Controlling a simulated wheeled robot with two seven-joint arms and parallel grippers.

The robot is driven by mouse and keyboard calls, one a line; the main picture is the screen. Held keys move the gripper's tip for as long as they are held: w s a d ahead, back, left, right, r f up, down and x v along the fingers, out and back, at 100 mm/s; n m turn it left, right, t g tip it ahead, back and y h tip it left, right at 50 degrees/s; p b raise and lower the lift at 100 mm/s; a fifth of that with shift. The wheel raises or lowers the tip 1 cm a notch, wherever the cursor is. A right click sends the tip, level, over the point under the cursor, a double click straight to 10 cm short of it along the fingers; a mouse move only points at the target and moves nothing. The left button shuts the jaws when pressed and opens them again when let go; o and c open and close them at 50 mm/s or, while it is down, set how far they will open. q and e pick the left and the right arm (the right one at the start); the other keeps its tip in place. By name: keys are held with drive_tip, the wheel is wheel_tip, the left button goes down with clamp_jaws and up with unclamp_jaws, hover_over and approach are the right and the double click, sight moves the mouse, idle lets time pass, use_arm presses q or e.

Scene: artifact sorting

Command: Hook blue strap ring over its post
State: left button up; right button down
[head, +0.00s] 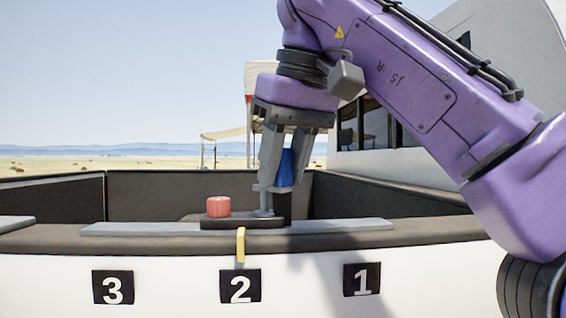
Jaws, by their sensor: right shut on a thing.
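My right gripper (277,195) comes down from above at the centre, its fingers pointing down at the wall's top ledge. It is shut on a blue piece (286,168) that shows between the fingers. A dark upright block (284,207) shows right below the blue piece. I cannot make out a ring or a strap shape, nor a separate post. The fingers partly cover the blue piece. My left gripper is not in view.
A yellow strap (241,246) hangs over the ledge edge above label 2 (240,286). Grey strips (340,226) lie along the ledge. A white building (480,130) stands behind right.

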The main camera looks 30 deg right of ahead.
drive_tip(key=shift+f, duration=0.15)
drive_tip(key=shift+f+b, duration=0.75)
drive_tip(key=shift+b, duration=0.05)
drive_tip(key=shift+f, duration=0.1)
idle(0.4)
drive_tip(key=shift+f+b, duration=0.3)
drive_tip(key=shift+f, duration=0.05)
drive_tip(key=c, duration=0.7)
unclamp_jaws()
